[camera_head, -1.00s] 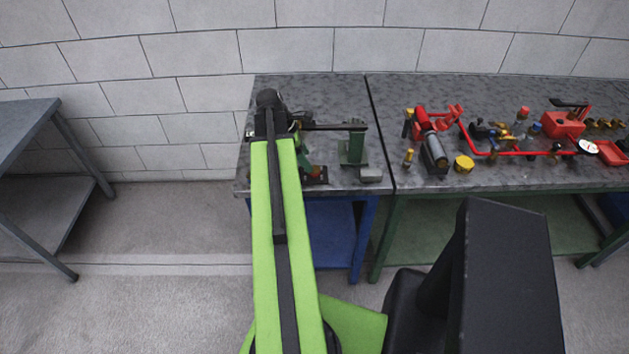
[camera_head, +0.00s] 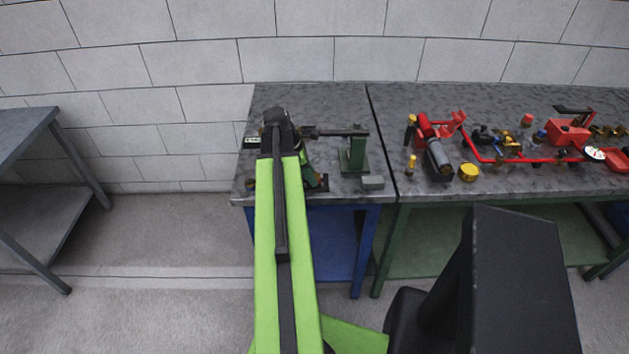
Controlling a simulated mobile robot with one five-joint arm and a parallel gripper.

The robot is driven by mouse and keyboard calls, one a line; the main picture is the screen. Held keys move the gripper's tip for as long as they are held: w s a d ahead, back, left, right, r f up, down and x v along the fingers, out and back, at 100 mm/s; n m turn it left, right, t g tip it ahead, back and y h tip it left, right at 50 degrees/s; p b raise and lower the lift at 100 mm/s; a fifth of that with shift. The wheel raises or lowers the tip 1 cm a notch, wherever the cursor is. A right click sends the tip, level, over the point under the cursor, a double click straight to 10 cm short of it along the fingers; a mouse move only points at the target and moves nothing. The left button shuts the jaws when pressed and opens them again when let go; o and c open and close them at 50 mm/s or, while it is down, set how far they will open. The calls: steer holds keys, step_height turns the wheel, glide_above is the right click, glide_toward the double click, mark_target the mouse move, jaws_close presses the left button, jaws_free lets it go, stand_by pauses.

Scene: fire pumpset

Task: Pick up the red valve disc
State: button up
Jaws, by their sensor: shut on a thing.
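My lime-green arm reaches forward over the left workbench (camera_head: 346,92). My gripper (camera_head: 278,118) is at the arm's far end, over the middle of that bench, seen mostly from behind. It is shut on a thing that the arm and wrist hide. I cannot make out the red valve disc for certain. A small dark green and reddish piece (camera_head: 321,181) shows just right of the arm on the bench.
The right bench (camera_head: 412,92) holds a red pipe assembly (camera_head: 483,154), a yellow cap (camera_head: 468,173) and several fittings. A grey table (camera_head: 22,130) stands at the left.

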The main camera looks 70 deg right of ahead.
jaws_close()
steer(key=shift+r+p, duration=0.3)
steer(key=w+a, duration=0.1)
steer(key=w, duration=0.1)
steer(key=w+a, duration=0.1)
steer(key=w, duration=0.1)
steer(key=w+a, duration=0.1)
steer(key=w, duration=0.1)
steer(key=shift+w+a+r+p, duration=0.3)
steer(key=shift+w, duration=0.1)
step_height(320, 180, up, 14)
steer(key=p, duration=1.4)
